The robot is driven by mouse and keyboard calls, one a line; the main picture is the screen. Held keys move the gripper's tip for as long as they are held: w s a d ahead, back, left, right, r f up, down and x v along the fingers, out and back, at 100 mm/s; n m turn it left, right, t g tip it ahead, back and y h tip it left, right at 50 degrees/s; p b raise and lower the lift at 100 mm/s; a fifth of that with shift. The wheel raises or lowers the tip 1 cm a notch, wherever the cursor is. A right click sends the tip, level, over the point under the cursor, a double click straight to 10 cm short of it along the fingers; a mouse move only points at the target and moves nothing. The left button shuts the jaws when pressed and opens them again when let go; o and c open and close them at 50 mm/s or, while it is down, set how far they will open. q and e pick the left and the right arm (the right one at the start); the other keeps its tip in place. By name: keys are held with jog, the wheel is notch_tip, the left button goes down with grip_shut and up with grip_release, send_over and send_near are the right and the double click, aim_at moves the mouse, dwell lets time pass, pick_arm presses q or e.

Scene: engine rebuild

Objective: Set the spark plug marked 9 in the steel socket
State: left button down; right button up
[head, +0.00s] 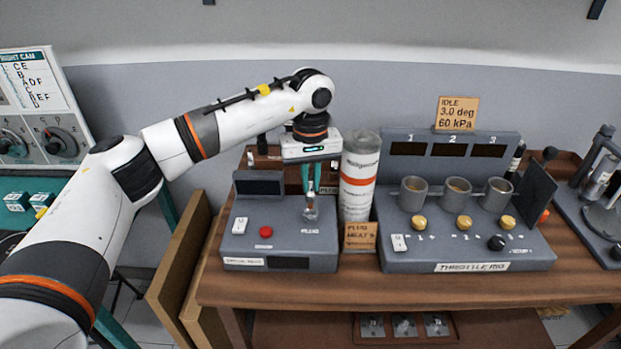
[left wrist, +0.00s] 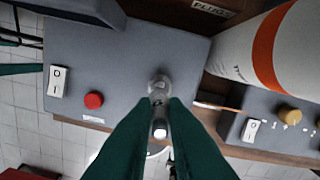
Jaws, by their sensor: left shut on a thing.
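My left gripper (head: 311,192) points down over the grey plug rig and is shut on a small metal spark plug (left wrist: 159,129). No number can be read on the plug. The round steel socket (left wrist: 160,85) stands on the rig's top, directly at the fingertips in the left wrist view; in the head view a steel piece (head: 310,212) shows just under the fingers. The fingers partly hide the plug and the socket, so I cannot tell whether the plug is inside the socket or just above it. My right gripper is not in view.
The plug rig (head: 240,249) has a red button (head: 266,232) and a white switch (head: 239,225). A tall white cylinder with an orange band (head: 357,181) stands close to the gripper's right. A card (head: 360,236) leans before it. The throttle rig (head: 470,252) with cups is further right.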

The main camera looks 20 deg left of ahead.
pick_arm(q)
jog(key=shift+f, duration=0.15)
dwell(0.5)
jog(key=shift+f+b, duration=0.95)
jog(key=shift+f, duration=0.05)
dwell(1.1)
jog(key=c, duration=1.4)
grip_release()
jog(key=shift+o, duration=0.2)
jog(key=shift+r+p, duration=2.25)
jog(key=shift+r, duration=1.55)
